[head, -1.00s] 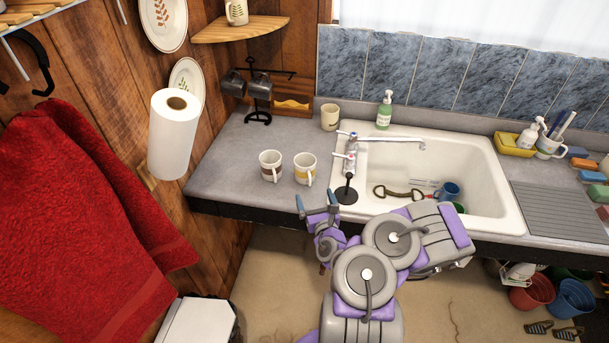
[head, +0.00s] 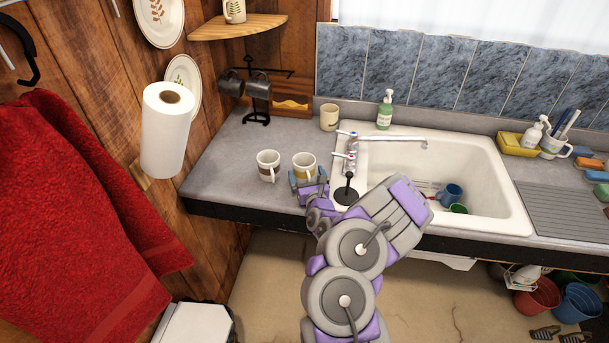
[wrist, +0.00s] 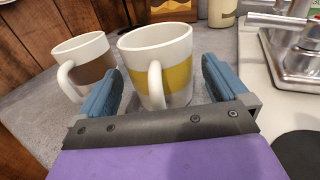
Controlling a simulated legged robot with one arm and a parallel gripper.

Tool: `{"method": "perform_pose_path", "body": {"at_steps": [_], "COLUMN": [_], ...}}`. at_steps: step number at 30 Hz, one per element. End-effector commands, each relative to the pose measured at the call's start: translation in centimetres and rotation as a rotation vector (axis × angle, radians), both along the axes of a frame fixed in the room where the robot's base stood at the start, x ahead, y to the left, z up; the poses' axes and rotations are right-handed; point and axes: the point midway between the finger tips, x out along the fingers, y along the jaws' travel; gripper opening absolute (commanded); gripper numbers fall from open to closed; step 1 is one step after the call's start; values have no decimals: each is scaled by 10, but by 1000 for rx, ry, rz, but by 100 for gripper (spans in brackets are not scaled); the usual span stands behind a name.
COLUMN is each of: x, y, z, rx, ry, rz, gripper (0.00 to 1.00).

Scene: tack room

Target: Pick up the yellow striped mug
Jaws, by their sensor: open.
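The yellow striped mug (head: 304,164) stands upright on the grey counter, left of the sink. It is white with a yellow band. In the wrist view the mug (wrist: 176,80) has its handle turned toward me. My gripper (head: 308,184) is at the near side of the mug. In the wrist view my gripper (wrist: 163,92) is open, with one blue finger left and one right of the mug's near part and handle. The fingers hide part of the mug in the head view.
A brown striped mug (head: 268,165) stands close on the left; it also shows in the wrist view (wrist: 87,62). The faucet (head: 352,150) and sink (head: 480,190) are to the right. A cream cup (head: 329,117) and green soap bottle (head: 385,110) stand behind.

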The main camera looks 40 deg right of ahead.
Motion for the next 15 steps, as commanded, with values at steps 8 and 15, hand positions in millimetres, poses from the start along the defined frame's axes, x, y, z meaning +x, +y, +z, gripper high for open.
{"method": "perform_pose_path", "body": {"at_steps": [8,15], "x": [14,14], "y": [-7,-7], "z": [1,1], "rx": [-1,-1], "ry": [0,0], "rz": [0,-1], "gripper": [100,91]}}
